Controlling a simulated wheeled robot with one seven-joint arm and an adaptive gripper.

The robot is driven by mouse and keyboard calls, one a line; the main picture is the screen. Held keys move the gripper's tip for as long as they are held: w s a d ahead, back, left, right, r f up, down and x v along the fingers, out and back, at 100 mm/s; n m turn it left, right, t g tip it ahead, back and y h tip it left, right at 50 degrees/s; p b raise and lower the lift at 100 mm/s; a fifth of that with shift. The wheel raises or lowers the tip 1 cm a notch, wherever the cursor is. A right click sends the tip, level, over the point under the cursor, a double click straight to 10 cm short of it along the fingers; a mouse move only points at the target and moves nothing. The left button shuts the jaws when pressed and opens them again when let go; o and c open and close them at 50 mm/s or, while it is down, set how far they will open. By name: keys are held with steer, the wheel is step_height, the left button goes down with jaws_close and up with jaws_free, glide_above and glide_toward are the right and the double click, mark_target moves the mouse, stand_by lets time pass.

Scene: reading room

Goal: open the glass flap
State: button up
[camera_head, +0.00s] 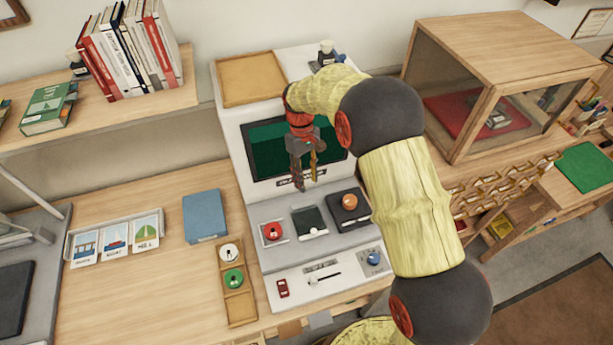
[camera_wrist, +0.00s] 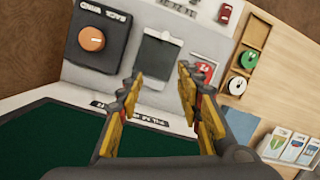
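On the sloped panel of the white console, a red button (camera_head: 272,232) sits in a pale square frame that looks like a clear cover. The red button also shows in the wrist view (camera_wrist: 205,72), partly behind a fingertip, with a pale see-through square beside it. I take this to be the glass flap (camera_wrist: 208,48); its exact edges and hinge are hard to make out. My gripper (camera_head: 306,180) hangs in front of the green screen, above the panel. In the wrist view its two yellow-and-dark fingers (camera_wrist: 159,77) are apart with nothing between them.
The green screen (camera_head: 268,148) stands close behind my fingers. A wooden tray (camera_head: 238,304) and blue box (camera_head: 205,216) lie left. A glass-sided case (camera_head: 455,140) stands right.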

steer(key=s+d+r+m+t+b, duration=0.2)
steer(key=s+d+r+b, duration=0.2)
steer(key=s, duration=0.5)
steer(key=s+d+r+m+t+b, duration=0.3)
steer(key=s+d, duration=0.4)
steer(key=s, duration=0.3)
steer(key=s+d+r+m+t+b, duration=0.2)
steer(key=s+d+r+b, duration=0.3)
steer(key=s, duration=0.5)
steer(key=shift+d+r+m+t+y, duration=0.3)
steer(key=shift+d+r+t+y, duration=0.15)
steer(key=shift+r+t, duration=0.4)
steer(key=shift+r, duration=0.15)
